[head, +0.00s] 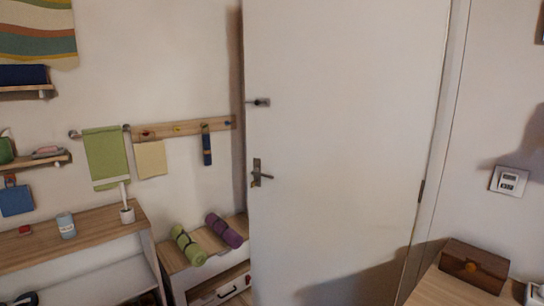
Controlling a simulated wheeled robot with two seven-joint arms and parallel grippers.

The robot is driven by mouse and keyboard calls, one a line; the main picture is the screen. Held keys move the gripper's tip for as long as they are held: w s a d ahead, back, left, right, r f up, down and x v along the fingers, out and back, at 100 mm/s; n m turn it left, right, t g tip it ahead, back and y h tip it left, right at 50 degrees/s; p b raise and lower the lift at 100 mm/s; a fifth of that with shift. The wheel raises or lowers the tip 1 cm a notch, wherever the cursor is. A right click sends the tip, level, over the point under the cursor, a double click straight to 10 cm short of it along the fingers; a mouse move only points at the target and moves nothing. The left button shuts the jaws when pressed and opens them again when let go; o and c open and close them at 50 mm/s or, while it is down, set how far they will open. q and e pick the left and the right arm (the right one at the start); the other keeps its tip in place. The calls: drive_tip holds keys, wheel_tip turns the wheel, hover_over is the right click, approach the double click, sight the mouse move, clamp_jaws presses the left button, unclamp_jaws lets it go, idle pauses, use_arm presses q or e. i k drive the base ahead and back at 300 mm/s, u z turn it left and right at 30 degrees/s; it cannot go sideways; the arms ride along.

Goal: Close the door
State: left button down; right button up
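A plain white door (340,150) fills the middle of the head view. Its metal lever handle (260,173) sits near its left edge, with a small latch or knob (259,102) above it. A hinge (421,191) shows at its right edge, by the white frame (444,130). The door stands in front of the left wall and hides part of the low bench. How far it is from its frame is hard to tell. Neither of my grippers shows in this view.
At left are a wooden-topped cabinet (85,233), wall shelves and a peg rail (180,129) with hanging towels. A low bench (204,252) holds green and purple rolls beside the door's left edge. At right, a wooden box (470,266) stands on a wooden surface close to the door.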

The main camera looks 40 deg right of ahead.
sight(345, 135)
drive_tip(key=z, duration=0.7)
drive_tip(key=i, duration=0.9)
drive_tip(key=z, duration=1.1)
